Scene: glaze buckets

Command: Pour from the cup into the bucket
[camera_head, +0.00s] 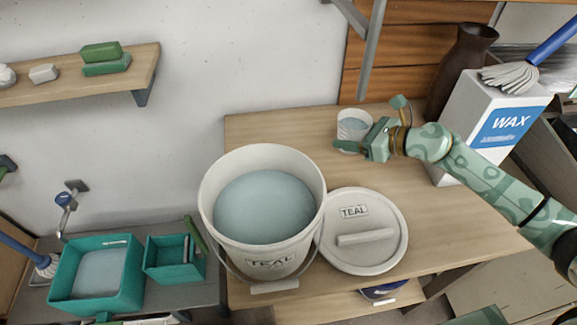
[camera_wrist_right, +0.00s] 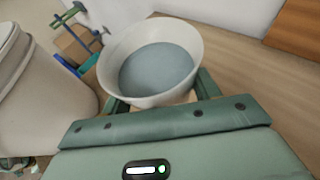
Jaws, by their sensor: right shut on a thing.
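A white cup (camera_head: 354,125) with pale blue-grey liquid in it is at the back of the wooden table, close to upright. My right gripper (camera_head: 362,140) is shut on the cup, coming from the right. In the right wrist view the cup (camera_wrist_right: 150,62) sits between the fingers, its liquid surface showing well below the rim. The white bucket (camera_head: 262,260) labelled TEAL stands at the front left of the table, open, with pale blue glaze inside. Its side also shows in the right wrist view (camera_wrist_right: 45,115). My left gripper is in neither view.
A white lid (camera_head: 370,255) labelled TEAL lies against the bucket's right side. A WAX box (camera_head: 490,120) and a brown vase (camera_head: 462,70) stand at the back right. Teal bins (camera_head: 97,270) are at the lower left. A wall shelf (camera_head: 130,78) hangs upper left.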

